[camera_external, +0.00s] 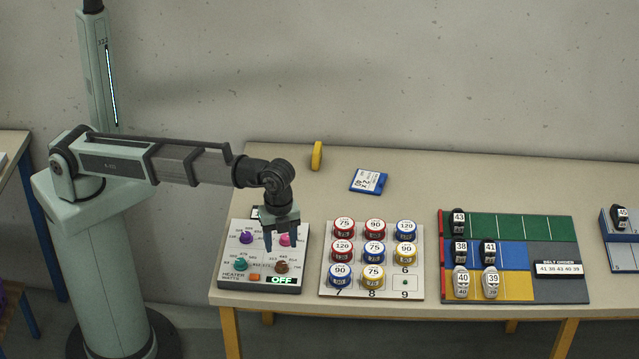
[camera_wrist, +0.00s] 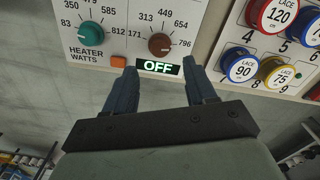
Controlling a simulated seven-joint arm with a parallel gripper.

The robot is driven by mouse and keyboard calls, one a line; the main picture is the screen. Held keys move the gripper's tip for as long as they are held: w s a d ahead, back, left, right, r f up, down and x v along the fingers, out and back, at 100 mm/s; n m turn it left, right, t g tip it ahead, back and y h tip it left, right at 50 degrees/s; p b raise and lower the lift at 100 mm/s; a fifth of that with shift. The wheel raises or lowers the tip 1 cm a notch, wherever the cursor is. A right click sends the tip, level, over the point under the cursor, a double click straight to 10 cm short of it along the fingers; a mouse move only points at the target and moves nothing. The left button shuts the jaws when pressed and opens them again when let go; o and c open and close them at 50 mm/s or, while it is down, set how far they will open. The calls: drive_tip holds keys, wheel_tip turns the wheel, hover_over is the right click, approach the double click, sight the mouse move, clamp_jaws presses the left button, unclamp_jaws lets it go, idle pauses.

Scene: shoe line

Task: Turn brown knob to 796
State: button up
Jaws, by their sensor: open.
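The brown knob (camera_external: 282,266) is at the lower right of the white heater panel (camera_external: 235,262). In the wrist view the brown knob (camera_wrist: 160,44) has 171, 313, 449, 654 and 796 printed around it, with 796 at its right. I cannot tell clearly which number its pointer faces. The display (camera_wrist: 157,67) below it reads OFF. My gripper (camera_external: 281,246) is open and empty, with its fingers pointing down over the panel. In the wrist view my gripper (camera_wrist: 161,72) has one finger on each side of the display, below the knob.
The panel also has a teal knob (camera_wrist: 91,34), an orange button (camera_wrist: 118,62), a purple knob (camera_external: 246,237) and a pink knob (camera_external: 287,240). A board of lace tins (camera_external: 327,290) stands close to its right.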

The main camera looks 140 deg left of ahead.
wheel_tip(320, 180, up, 8)
drive_tip(key=shift+f, duration=0.2)
idle(0.3)
